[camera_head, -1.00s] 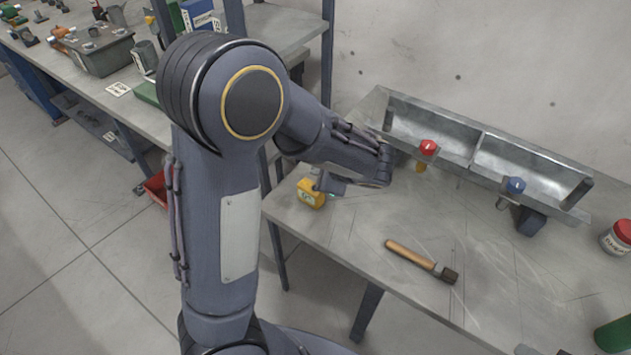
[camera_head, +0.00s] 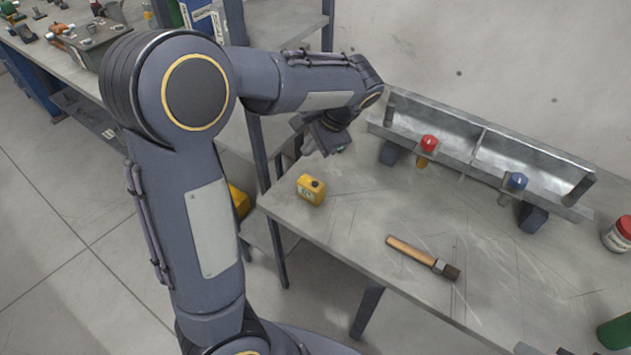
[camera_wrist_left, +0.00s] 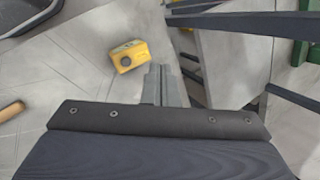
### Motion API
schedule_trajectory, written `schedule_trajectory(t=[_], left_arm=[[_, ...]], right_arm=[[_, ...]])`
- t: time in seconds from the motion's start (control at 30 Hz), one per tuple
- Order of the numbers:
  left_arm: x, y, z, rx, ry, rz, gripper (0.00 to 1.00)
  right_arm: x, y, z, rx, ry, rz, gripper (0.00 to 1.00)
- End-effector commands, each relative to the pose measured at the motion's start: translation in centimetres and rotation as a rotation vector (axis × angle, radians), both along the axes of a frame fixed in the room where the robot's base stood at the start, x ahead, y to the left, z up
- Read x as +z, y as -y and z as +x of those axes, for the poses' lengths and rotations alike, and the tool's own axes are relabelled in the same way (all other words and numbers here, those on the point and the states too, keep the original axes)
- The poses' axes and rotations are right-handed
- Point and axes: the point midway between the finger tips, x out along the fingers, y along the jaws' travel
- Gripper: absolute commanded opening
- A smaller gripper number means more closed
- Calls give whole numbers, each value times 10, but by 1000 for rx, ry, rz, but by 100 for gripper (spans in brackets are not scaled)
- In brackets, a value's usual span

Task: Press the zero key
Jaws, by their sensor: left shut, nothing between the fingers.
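A small yellow box (camera_head: 311,189) with a dark round button on top and a pale label on its front stands near the left edge of the grey table (camera_head: 350,215). It also shows in the left wrist view (camera_wrist_left: 129,56), ahead and slightly left of the fingers. I cannot read any key marking on it. My left gripper (camera_head: 338,148) is shut and empty, behind and a little right of the yellow box in the head view, apart from it. Its closed fingers show in the left wrist view (camera_wrist_left: 160,75).
A metal trough (camera_head: 475,150) with a red knob (camera_head: 428,143) and a blue knob (camera_head: 516,181) stands at the table's back. A wooden-handled brush (camera_head: 423,258) lies mid-table. A red-lidded jar (camera_head: 619,235) and a green container (camera_head: 615,333) stand at right.

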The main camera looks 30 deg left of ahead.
Motion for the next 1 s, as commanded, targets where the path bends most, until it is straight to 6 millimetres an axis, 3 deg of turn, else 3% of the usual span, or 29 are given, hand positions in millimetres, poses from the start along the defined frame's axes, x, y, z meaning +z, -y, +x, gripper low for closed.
schedule_trajectory(t=[0.03,0.2,0.47,0.77,1.0], left_arm=[[1,-2,2,99,27,-80,0],[27,4,5,322,71,-320,0],[47,10,6,411,88,-453,0],[45,10,6,409,86,-450,0],[15,10,5,410,82,-448,0]], right_arm=[[-13,0,0,0,0,0,41],[-27,0,0,0,0,0,41],[-30,0,0,0,0,0,41],[-30,0,0,0,0,0,41],[-32,0,0,0,0,0,41]])
